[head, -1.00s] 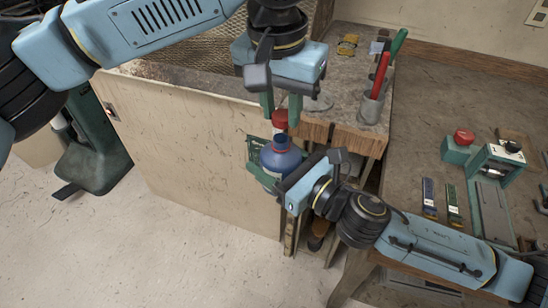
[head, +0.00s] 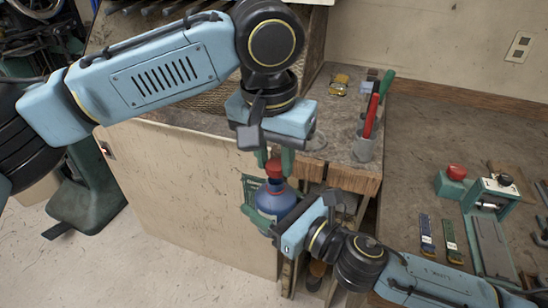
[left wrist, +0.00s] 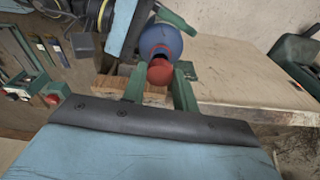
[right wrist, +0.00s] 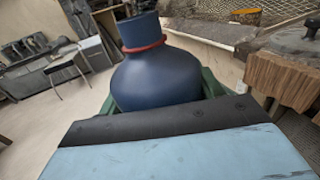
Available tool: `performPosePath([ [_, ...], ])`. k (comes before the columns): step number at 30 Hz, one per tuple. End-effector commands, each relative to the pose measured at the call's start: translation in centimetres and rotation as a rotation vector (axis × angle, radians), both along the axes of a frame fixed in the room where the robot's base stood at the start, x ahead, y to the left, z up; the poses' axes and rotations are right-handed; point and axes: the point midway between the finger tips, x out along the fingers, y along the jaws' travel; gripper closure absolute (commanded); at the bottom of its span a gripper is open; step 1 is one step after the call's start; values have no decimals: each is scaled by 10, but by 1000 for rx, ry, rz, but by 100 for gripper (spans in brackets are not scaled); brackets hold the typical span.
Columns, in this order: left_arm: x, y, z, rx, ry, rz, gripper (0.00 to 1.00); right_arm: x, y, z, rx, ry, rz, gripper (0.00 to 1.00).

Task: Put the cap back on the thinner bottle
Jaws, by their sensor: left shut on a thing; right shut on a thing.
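The blue bottle (head: 277,203) is upright, held in the air by my right gripper (right wrist: 160,95), which is shut around its body. My left gripper (head: 274,161) points down and is shut on the red cap (head: 274,170). The cap is right over the bottle's neck in the head view. The left wrist view shows the cap (left wrist: 160,72) in front of the bottle (left wrist: 160,42). I cannot tell whether cap and neck touch.
A bench (head: 345,176) with a grey holder (head: 364,146) of red- and green-handled tools stands behind my grippers. A pale wooden panel (head: 185,200) is to the left. The right-hand table (head: 430,140) carries a green fixture (head: 492,197) and blue and green items.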

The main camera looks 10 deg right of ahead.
Motion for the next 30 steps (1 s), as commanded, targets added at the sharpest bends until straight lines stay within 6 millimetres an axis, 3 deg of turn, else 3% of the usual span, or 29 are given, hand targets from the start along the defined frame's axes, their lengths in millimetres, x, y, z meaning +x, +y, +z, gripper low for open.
performPosePath([
  [9, 0, 0, -17, 2, 1, -1, 92, 0, 0, 0, 1, -1, 0, 75],
  [30, 0, 0, -20, 1, -1, -1, 92, 0, 0, 0, 1, -1, 0, 75],
])
